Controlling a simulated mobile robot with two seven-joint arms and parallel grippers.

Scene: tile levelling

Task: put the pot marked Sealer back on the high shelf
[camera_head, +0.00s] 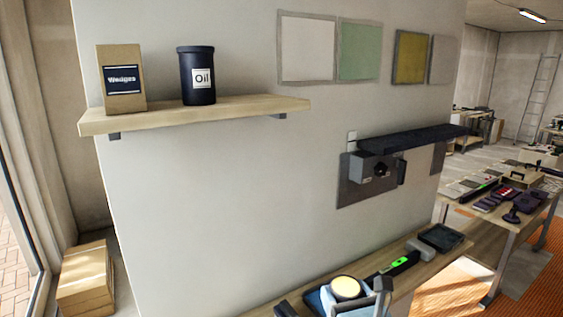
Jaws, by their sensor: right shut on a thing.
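A pot with a pale yellow round top (346,287) shows at the bottom edge, seen from above. No label on it can be read from here. My right gripper (368,301), grey-blue, is shut on this pot, and the lower part of both is cut off by the frame. The high shelf (225,112) is a pale wooden board on the wall at upper left, well above the gripper. A dark pot marked Oil (197,78) and a box marked Wedges (122,80) stand on its left and middle part. My left gripper is not in view.
The shelf's right end is bare. Below, a wooden bench (408,285) holds a dark tray (441,238), a grey block (420,250) and a tool with a green display (400,263). A dark wall ledge (412,139) juts out at right. Boxes (86,280) stand lower left.

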